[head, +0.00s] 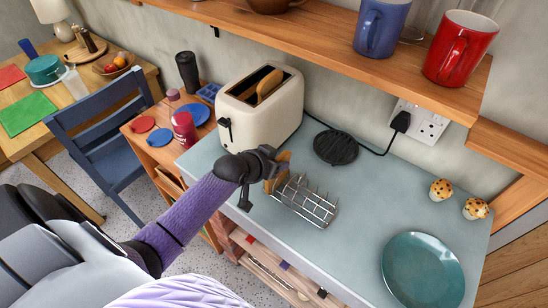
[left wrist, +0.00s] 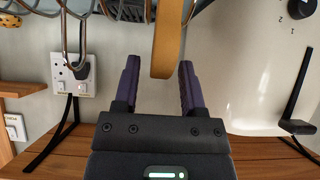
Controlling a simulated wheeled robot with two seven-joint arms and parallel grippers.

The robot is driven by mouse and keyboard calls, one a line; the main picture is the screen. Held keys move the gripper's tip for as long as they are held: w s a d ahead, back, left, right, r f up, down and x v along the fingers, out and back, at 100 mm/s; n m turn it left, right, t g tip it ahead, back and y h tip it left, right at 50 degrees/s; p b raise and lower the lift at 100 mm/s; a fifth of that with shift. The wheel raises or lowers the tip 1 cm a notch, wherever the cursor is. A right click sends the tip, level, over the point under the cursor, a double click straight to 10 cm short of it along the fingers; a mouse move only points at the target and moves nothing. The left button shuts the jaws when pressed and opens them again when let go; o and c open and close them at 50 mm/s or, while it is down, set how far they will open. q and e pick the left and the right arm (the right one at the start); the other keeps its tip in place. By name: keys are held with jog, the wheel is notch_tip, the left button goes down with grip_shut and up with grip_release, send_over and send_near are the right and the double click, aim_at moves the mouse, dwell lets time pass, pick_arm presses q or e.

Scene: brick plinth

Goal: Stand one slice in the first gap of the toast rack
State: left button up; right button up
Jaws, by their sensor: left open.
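The wire toast rack (head: 310,202) stands on the blue-grey counter. A browned toast slice (head: 284,160) is upright at the rack's toaster-side end. My left gripper (head: 272,172) is at that end, beside the slice. In the left wrist view the slice (left wrist: 168,45) shows edge-on between the spread dark fingers of my left gripper (left wrist: 159,65), with a gap on each side. Rack wires (left wrist: 65,35) show at upper left there. Whether the slice's foot sits fully in the first gap is hidden. The cream toaster (head: 262,120) has another slice (head: 269,85) in one slot. My right gripper is not in view.
A wooden shelf (head: 330,45) with mugs overhangs the counter's back. The counter between rack and plate is clear.

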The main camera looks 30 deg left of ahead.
pick_arm(q)
jog(key=shift+s+r, duration=0.1)
jog(key=shift+r, duration=0.15)
jog(key=d+p+v, duration=0.1)
jog(key=p+v, duration=0.3)
jog(key=v, duration=0.8)
jog(key=s+f+n+g+y, duration=0.1)
jog(key=s+f+g, duration=0.3)
jog(key=f, duration=0.7)
jog(key=s+f+g+y, duration=0.1)
jog(key=s+f, duration=0.5)
jog(key=f, duration=0.4)
jog(key=s+d+f+m+g, duration=0.1)
jog(key=s+d+f, duration=0.2)
jog(key=s, duration=0.3)
jog(key=s+d+f+m+g+h, duration=0.1)
jog(key=s+d+f+g, duration=0.1)
jog(key=s+f, duration=0.3)
jog(key=s+d+f+m+g, duration=0.1)
jog(key=s+d+f, duration=0.15)
jog(key=s, duration=0.35)
notch_tip(320, 180, down, 15)
jog(key=s+a+b, duration=0.1)
jog(key=b, duration=1.5)
jog(key=shift+s+f+g, duration=0.2)
jog(key=shift+s+g, duration=0.2)
